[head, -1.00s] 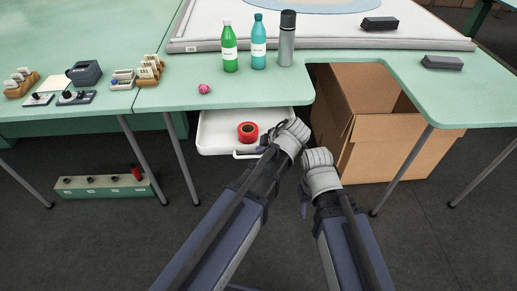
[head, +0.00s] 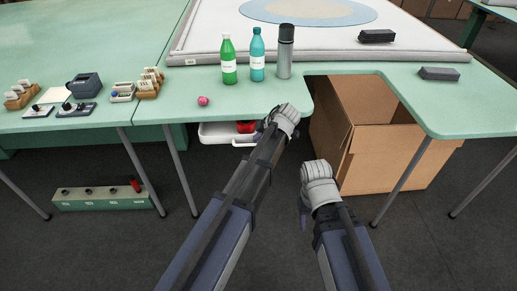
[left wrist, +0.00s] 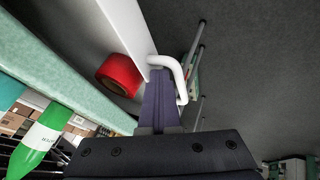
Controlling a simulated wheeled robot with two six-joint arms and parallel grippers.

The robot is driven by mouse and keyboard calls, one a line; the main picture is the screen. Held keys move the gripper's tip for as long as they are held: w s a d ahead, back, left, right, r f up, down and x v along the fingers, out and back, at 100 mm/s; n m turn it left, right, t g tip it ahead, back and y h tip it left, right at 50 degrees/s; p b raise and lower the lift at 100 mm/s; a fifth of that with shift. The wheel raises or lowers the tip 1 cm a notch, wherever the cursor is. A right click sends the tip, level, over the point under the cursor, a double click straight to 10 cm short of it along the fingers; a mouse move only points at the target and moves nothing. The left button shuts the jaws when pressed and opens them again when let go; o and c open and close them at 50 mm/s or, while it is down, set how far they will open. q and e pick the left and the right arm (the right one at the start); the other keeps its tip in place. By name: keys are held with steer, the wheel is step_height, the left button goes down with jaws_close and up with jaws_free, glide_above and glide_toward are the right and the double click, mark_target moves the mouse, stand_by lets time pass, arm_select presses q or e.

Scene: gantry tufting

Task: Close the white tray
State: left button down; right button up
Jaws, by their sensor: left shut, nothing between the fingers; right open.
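The white tray (head: 215,134) sits under the green table, mostly beneath the tabletop, with only its front part showing. It holds a red roll (head: 246,127), partly hidden by the table edge; the roll also shows in the left wrist view (left wrist: 120,75). My left gripper (head: 262,128) is at the tray's front, shut and empty. In the left wrist view its dark fingers (left wrist: 160,92) reach the tray front beside the white handle (left wrist: 181,78); whether they touch is hard to tell. My right gripper (head: 303,208) is open and empty, lower and to the right, away from the tray.
A large open cardboard box (head: 375,150) stands under the table to the right. A green bottle (head: 228,62), a teal bottle (head: 257,58), a grey flask (head: 285,52) and a pink ball (head: 203,101) stand above on the tabletop (head: 180,108). Table legs flank the tray's left side.

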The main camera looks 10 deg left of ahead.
arm_select(q)
steer(key=shift+w+a, duration=0.2)
steer(key=shift+w, duration=0.55)
steer(key=shift+w+a, duration=0.25)
steer(key=shift+w, duration=0.45)
steer(key=shift+w+a, duration=0.2)
steer(key=shift+w, duration=0.55)
